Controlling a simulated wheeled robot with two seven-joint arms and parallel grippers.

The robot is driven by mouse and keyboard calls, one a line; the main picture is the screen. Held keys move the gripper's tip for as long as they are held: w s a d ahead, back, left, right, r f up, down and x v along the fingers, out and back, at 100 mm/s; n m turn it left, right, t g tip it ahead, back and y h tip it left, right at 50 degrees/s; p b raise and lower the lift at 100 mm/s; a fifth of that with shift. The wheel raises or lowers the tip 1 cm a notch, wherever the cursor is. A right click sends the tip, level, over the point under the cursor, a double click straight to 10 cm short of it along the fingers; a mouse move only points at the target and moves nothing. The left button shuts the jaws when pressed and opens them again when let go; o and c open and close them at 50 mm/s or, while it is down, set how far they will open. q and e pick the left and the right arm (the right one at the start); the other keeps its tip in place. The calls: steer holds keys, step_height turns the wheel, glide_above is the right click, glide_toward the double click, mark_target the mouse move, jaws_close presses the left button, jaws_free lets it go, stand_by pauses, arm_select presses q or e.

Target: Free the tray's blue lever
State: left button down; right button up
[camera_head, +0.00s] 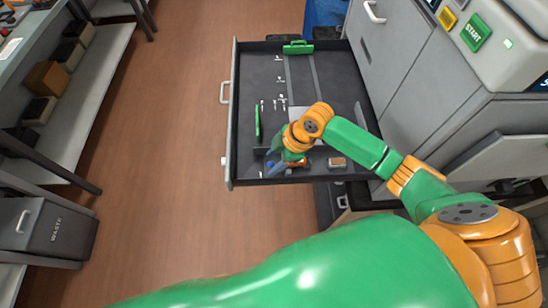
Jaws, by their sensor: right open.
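The tray (233,95) is a dark, shallow pulled-out drawer with a pale handle on its left side. A small blue part (271,165), which looks like the blue lever, shows near the tray's front edge. My right gripper (278,157) reaches down into the front of the tray, its open fingers right by the blue part. The gripper and wrist hide part of that spot, and I cannot tell whether they touch it. My left gripper is out of view.
A green upright bar (257,122) stands at the tray's left, and a green handle (298,47) lies at its back. Small metal pins sit mid-tray. A grey machine with a START button (476,33) stands right.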

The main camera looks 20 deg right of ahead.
steer(key=shift+s+r, duration=0.1)
steer(key=shift+s, duration=0.05)
jaws_close()
steer(key=n, duration=0.1)
steer(key=a+n+g, duration=0.1)
steer(key=n, duration=0.1)
steer(key=shift+s, duration=0.35)
jaws_free()
steer(key=shift+d, duration=0.1)
steer(key=shift+w, duration=0.1)
